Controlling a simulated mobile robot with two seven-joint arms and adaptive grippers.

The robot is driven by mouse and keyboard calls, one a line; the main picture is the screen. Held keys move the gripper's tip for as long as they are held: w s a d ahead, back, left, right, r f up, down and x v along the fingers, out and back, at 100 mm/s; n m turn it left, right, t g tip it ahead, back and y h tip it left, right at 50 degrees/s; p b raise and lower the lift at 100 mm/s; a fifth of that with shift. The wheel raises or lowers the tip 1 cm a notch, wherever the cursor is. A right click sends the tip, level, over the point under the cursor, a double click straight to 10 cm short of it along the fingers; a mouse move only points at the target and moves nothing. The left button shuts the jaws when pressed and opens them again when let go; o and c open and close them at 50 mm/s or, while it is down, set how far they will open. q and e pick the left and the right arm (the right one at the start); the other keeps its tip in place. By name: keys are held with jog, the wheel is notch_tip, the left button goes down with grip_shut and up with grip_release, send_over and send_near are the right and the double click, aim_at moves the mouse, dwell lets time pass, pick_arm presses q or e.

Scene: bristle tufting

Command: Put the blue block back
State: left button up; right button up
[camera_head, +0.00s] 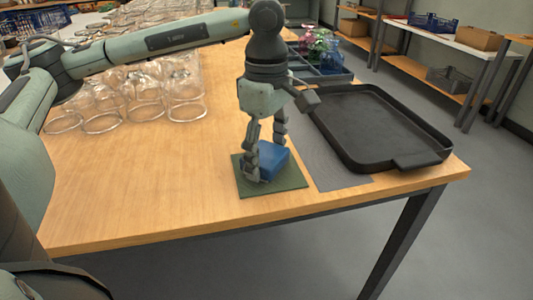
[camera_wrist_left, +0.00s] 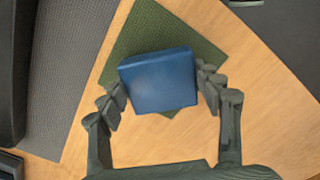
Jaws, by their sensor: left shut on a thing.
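The blue block (camera_head: 270,160) is on or just above a dark green square mat (camera_head: 293,182) near the table's front edge; I cannot tell whether it touches the mat. My left gripper (camera_head: 265,165) points down over the mat with its fingers on either side of the block. In the left wrist view the block (camera_wrist_left: 160,80) sits between the two fingertips (camera_wrist_left: 162,88), turned slightly against the green mat (camera_wrist_left: 145,30). The left gripper is shut on it. My right gripper is not in view.
A black tray (camera_head: 350,160) lies right of the mat, partly on a grey mat (camera_head: 335,170). Upside-down glasses (camera_head: 187,95) stand at the back left. A divided dark bin (camera_head: 325,75) with colourful items is at the back. The wooden table (camera_head: 150,180) is clear left of the mat.

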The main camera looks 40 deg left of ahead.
aim_at(267, 153)
pick_arm(q)
jog(key=o, duration=1.2)
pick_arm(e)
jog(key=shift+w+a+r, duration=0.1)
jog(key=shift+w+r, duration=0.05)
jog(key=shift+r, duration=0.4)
pick_arm(q)
jog(key=shift+r, duration=0.1)
notch_tip(267, 153, up, 2)
jog(key=shift+r, duration=0.1)
notch_tip(267, 153, up, 7)
jog(key=shift+p, duration=0.35)
notch_tip(267, 153, up, 3)
jog(key=shift+f+p, duration=0.1)
jog(key=shift+p, duration=0.2)
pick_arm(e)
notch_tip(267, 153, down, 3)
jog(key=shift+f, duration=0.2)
